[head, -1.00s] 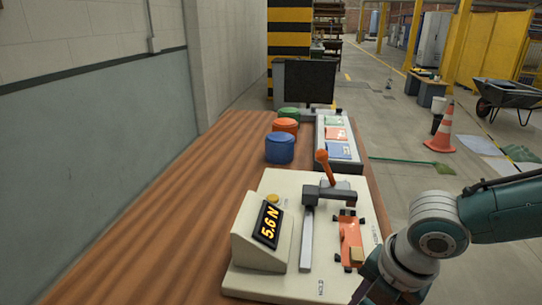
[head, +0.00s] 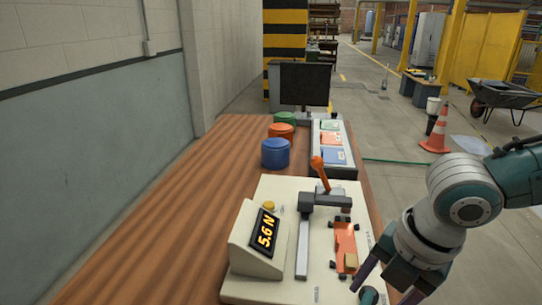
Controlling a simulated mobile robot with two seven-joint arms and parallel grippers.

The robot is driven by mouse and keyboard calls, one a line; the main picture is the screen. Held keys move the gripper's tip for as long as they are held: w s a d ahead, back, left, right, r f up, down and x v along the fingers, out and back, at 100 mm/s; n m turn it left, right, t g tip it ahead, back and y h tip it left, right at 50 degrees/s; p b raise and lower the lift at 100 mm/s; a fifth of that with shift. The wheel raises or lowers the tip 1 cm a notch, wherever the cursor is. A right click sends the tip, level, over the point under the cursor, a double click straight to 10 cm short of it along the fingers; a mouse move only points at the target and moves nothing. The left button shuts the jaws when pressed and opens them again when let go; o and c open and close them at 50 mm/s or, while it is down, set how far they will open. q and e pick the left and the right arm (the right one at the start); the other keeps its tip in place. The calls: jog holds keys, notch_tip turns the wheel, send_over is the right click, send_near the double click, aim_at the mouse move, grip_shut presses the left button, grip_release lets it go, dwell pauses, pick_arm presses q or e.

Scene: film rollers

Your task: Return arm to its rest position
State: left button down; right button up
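My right arm comes in from the right edge, and its gripper (head: 381,294) hangs at the lower right, beside the right edge of the cream test device (head: 238,288). The device has a display (head: 265,230) reading 5.6 N, an orange-knobbed lever (head: 318,170) and an orange fixture (head: 345,240) with a small tan block (head: 351,262). My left gripper is not in view.
Blue (head: 275,153), orange (head: 280,131) and green (head: 287,117) round containers stand behind the device. A tray with coloured cards (head: 337,172) and a dark monitor (head: 304,84) are also there. The wooden table (head: 165,220) is clear at left. A cone (head: 437,136) stands on the floor.

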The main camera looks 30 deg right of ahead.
jog(key=shift+s+r, duration=0.25)
jog(key=shift+r, duration=0.95)
